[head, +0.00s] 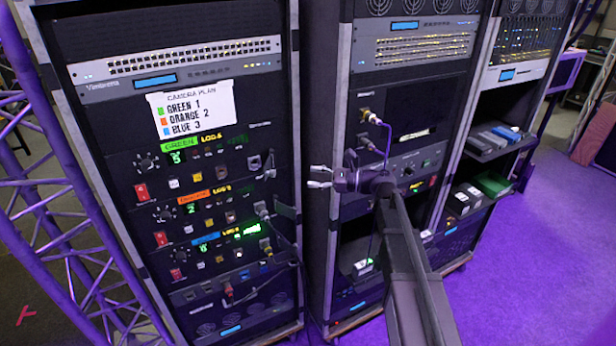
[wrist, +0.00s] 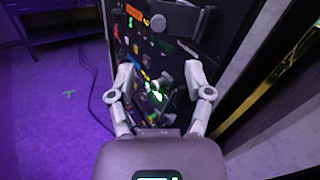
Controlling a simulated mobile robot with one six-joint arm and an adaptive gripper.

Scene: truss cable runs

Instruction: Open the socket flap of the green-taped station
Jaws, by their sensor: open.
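The green-taped station is the top row of the left rack, under a green tape label (head: 180,144). Its grey socket (head: 254,162) is at the row's right end; it is too small to tell how its flap stands. My gripper (head: 311,177) is open and empty, to the right of that socket and apart from it, its fingers pointing left. In the wrist view my gripper (wrist: 160,75) shows both fingers spread, with the rack face beyond. An orange tape label (wrist: 133,13) and a lit green display (wrist: 157,96) show there; the green label is not clearly visible.
The orange-taped row (head: 194,197) and blue-taped row (head: 206,239) lie below, with plugs and cables at their right ends. A dark plate (head: 285,209) sticks out beside the orange row. A second rack (head: 340,120) stands close on the right. Purple truss (head: 50,200) stands left.

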